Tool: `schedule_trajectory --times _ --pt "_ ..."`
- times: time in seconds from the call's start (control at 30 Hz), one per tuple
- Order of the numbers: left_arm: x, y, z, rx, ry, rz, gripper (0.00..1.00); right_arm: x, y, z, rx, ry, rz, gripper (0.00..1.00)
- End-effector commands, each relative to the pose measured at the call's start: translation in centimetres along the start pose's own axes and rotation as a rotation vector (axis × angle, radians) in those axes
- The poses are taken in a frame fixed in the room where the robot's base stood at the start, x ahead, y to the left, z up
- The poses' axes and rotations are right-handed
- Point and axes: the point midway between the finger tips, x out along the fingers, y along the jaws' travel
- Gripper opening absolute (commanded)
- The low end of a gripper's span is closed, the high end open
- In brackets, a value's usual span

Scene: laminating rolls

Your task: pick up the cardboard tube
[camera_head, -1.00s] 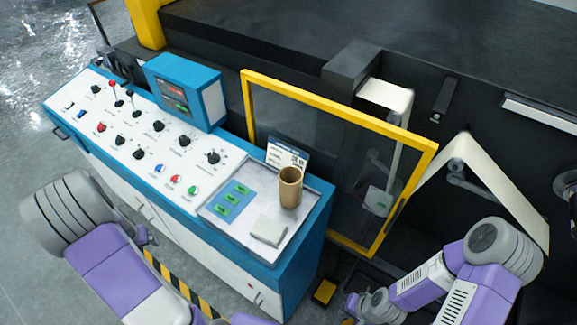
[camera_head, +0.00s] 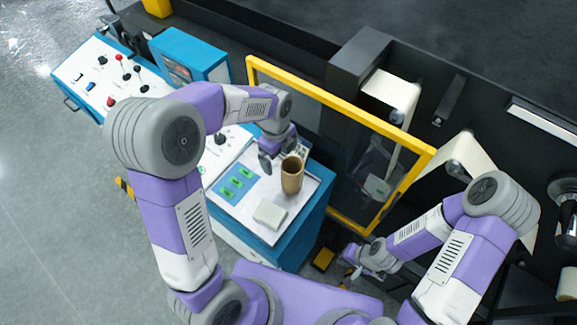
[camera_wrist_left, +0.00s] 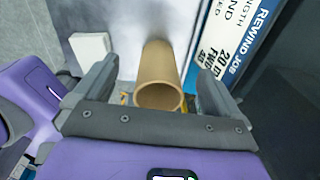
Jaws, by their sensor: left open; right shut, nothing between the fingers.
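The brown cardboard tube (camera_head: 292,176) stands upright on the light tray top (camera_head: 243,212) at the right end of the blue and white console. My left gripper (camera_head: 277,160) is open just left of and behind the tube in the head view. In the left wrist view the tube (camera_wrist_left: 160,82) shows its open end between the two spread fingers of my left gripper (camera_wrist_left: 155,92), with gaps on both sides, so it is not gripped. My right gripper (camera_head: 352,263) is low, right of the console, shut and empty.
A printed sign (camera_wrist_left: 240,40) stands close to one finger. A yellow-framed clear guard (camera_head: 340,107) rises behind the console.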

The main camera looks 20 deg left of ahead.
Motion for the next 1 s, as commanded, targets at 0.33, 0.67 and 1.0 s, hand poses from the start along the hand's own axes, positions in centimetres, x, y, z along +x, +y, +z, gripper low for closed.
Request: schedule_trajectory --times 0.33,0.67,1.0 --pt "0.7 -1.1 -4.6 0.288 -0.037 0.042 0.98 -0.4 -0.1 0.0 0.0 -0.001 0.0 0.0" --pt "5.1 -0.6 -4.5 0.283 -0.036 0.042 0.98 -0.5 -0.2 0.0 0.0 0.0 0.0 0.0" --pt "6.7 -0.7 -4.3 0.28 -0.036 0.036 0.98 -0.5 -0.2 0.0 0.0 0.0 0.0 0.0"
